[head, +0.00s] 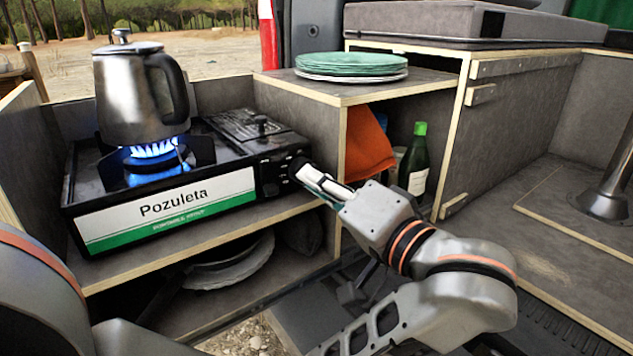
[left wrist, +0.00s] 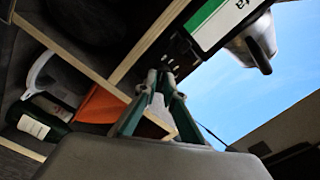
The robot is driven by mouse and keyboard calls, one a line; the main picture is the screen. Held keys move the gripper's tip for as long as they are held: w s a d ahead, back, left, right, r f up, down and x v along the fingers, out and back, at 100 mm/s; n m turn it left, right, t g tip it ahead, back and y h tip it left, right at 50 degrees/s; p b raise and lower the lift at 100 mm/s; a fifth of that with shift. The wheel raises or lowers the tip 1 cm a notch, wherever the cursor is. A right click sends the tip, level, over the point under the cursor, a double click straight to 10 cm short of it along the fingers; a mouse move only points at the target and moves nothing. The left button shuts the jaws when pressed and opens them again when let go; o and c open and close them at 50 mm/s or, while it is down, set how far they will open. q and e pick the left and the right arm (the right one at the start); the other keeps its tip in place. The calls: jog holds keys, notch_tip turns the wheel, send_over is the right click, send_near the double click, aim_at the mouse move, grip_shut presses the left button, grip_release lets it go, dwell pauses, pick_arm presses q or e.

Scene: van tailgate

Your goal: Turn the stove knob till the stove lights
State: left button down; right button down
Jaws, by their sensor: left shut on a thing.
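The black portable stove (head: 120,196) stands on a wooden shelf with a "Pozuleta" label on its front. Blue flames (head: 155,149) burn on its burner. A steel kettle (head: 140,98) sits upright above them. My left gripper (head: 302,170) is at the right end of the stove's front, shut on the stove knob, which its fingers mostly hide. In the left wrist view the gripper's fingertips (left wrist: 162,76) meet at the stove's dark front panel (left wrist: 183,52), and the knob is not clear there. My right gripper is not in view.
Green plates (head: 351,63) are stacked on the counter right of the stove. An orange cloth (head: 368,143) and a green bottle (head: 414,160) stand in the open compartment below, close to my gripper. Pans (head: 232,268) lie on the shelf under the stove.

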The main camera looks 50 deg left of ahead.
pick_arm(q)
jog(key=c, duration=2.1)
grip_release()
jog(key=shift+c, duration=0.2)
jog(key=s+d, duration=0.1)
jog(key=d, duration=1.1)
